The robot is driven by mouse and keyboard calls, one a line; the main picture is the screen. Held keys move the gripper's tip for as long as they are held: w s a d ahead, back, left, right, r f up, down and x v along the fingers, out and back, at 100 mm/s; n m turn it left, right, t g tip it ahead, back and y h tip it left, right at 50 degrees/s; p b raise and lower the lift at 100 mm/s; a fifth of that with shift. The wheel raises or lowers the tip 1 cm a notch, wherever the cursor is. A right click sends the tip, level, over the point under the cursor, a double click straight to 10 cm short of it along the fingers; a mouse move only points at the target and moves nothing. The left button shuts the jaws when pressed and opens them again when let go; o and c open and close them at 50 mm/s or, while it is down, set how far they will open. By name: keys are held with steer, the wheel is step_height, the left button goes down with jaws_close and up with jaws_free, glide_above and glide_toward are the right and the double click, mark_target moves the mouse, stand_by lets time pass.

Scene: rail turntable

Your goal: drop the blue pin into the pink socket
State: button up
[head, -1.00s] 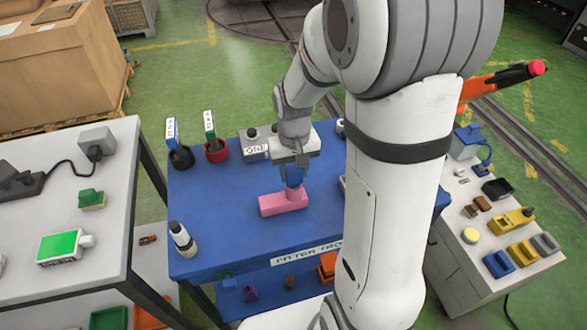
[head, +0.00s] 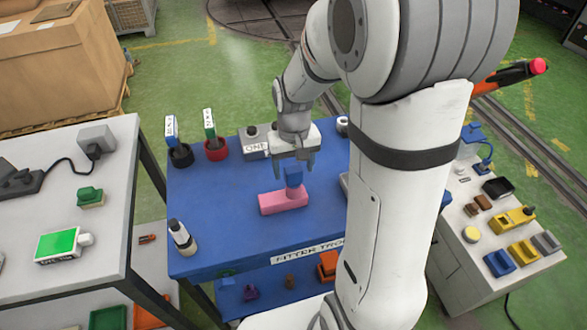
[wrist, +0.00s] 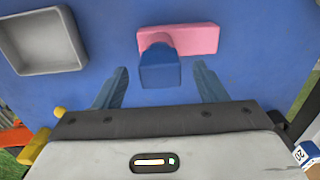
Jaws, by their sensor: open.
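The blue pin (head: 293,177) stands upright in the pink socket (head: 284,203), at the right end of its pink block on the blue table top. In the wrist view the blue pin (wrist: 160,70) rises from the pink block (wrist: 196,39), and its lower part is hidden in the socket. My gripper (head: 294,170) is open and empty, just behind and above the pin. In the wrist view its two fingers (wrist: 160,88) are spread wide on either side, apart from the pin.
A grey tray (wrist: 42,42) lies on the blue table beside the socket block.

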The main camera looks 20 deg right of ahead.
step_height(320, 180, up, 6)
steer(key=shift+r, duration=0.2)
steer(key=shift+s, duration=0.1)
stand_by(0.7)
steer(key=shift+s+r, duration=0.3)
steer(key=shift+s, duration=0.05)
steer(key=s+r+t, duration=0.3)
steer(key=s+r, duration=0.1)
steer(key=s, duration=0.9)
steer(key=shift+a, duration=0.25)
steer(key=shift+s, duration=0.1)
